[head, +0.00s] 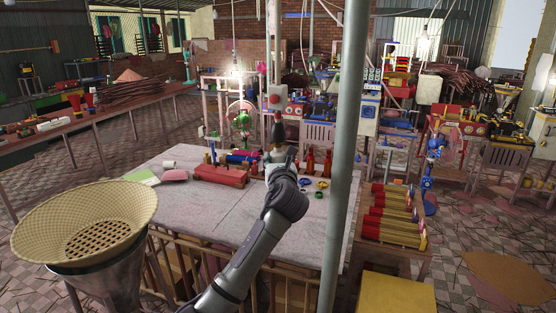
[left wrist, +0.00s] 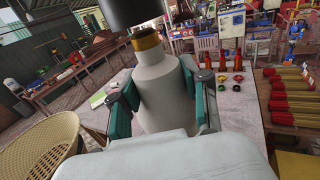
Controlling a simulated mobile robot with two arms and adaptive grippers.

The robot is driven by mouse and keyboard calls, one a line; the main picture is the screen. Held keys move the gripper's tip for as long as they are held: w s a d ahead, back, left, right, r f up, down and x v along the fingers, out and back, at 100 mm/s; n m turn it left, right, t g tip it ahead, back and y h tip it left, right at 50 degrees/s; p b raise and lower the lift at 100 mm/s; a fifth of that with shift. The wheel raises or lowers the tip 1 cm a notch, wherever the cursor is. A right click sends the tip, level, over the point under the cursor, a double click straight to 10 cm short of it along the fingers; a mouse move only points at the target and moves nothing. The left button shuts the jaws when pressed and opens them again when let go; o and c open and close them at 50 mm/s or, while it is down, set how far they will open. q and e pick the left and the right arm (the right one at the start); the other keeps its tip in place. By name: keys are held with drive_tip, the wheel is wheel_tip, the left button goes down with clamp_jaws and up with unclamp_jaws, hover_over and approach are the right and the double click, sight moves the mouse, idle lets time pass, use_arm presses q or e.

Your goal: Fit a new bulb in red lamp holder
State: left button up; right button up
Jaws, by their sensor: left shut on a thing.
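My left gripper (head: 278,162) is over the far part of the grey table in the head view. In the left wrist view its two teal-sided fingers (left wrist: 164,100) are shut on the white bulb (left wrist: 165,88), one on each side. The bulb's narrow end points up and has a brass-coloured cap (left wrist: 146,40). A black cylindrical part (left wrist: 128,12), apparently a lamp holder, is right above the cap. I cannot tell whether the cap is inside it or only close. In the head view a dark shape (head: 277,130) stands above my gripper. I see no clearly red holder. My right gripper is not in view.
The grey table (head: 200,218) holds a red block (head: 220,175), red bottles (head: 310,160) and small coloured rings. A grey-green post (head: 343,150) rises right of my arm. A woven basket (head: 90,220) stands front left. Red and yellow tubes (head: 390,230) lie at right.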

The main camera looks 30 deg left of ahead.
use_arm(q)
drive_tip(key=shift+r, duration=0.15)
drive_tip(key=shift+r, duration=0.75)
idle(0.5)
drive_tip(key=shift+n+g+y, duration=0.4)
drive_tip(key=shift+n, duration=0.1)
drive_tip(key=shift+w, duration=0.1)
drive_tip(key=shift+n+g+y, duration=0.5)
drive_tip(key=shift+g+y, duration=0.1)
drive_tip(key=shift+r+n+g+y, duration=0.1)
drive_tip(key=shift+n+g+y, duration=0.3)
drive_tip(key=shift+g, duration=0.1)
